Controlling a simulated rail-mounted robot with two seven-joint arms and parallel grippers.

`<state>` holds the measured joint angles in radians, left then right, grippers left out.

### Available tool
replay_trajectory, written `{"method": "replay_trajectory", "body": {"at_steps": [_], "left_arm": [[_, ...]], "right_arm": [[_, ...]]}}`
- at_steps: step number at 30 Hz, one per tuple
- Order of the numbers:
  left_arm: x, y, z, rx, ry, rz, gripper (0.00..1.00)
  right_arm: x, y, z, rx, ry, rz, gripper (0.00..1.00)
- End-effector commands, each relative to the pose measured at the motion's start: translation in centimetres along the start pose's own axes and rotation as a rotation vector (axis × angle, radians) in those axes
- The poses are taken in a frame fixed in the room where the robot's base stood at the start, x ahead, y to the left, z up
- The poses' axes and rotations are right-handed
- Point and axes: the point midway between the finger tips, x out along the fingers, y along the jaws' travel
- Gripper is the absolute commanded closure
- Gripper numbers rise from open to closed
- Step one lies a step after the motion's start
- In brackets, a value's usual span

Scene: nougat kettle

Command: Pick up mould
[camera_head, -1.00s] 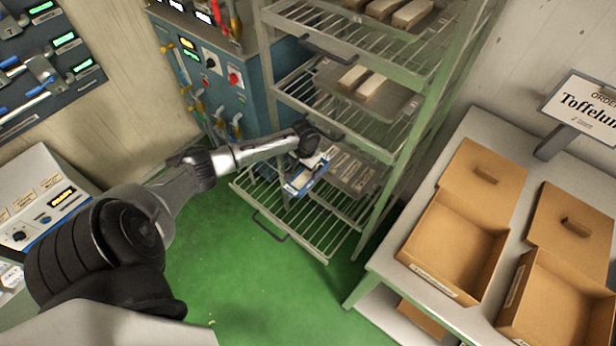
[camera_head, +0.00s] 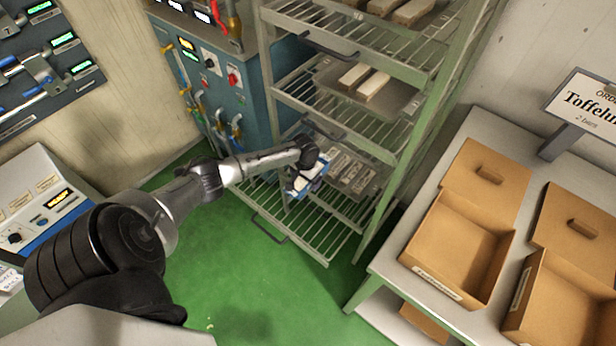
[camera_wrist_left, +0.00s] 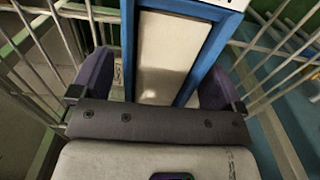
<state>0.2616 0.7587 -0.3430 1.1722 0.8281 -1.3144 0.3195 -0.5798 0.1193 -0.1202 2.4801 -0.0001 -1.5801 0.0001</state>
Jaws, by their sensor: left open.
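A blue-framed mould with a pale, cream-coloured inside (camera_wrist_left: 172,55) lies between the two purple fingers of my left gripper (camera_wrist_left: 155,82) in the left wrist view. The fingers stand apart on either side of it; contact cannot be made out. In the head view the blue and white mould (camera_head: 310,178) shows at the end of my left arm, over the pulled-out lower rack shelf, partly hidden by the hand. My left gripper (camera_head: 300,171) is open there. My right gripper is not in view.
Grey metal bars (camera_head: 354,172) lie beside the hand on the lower shelf. The rack's green post (camera_head: 385,205) and middle wire shelf (camera_head: 340,120) stand close. A table at right holds open cardboard boxes (camera_head: 465,245). Green floor (camera_head: 235,285) is clear in front.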

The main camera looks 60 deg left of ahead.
Motion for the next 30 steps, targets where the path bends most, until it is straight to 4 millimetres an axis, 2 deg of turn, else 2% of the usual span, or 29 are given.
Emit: {"method": "replay_trajectory", "body": {"at_steps": [23,30], "left_arm": [[0.51,0.02,0.02,0.0,0.0,0.0,0.06],[0.5,0.01,0.01,0.0,0.0,0.0,0.29]], "right_arm": [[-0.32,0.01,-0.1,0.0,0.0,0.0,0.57],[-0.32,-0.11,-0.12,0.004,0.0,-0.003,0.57]]}}
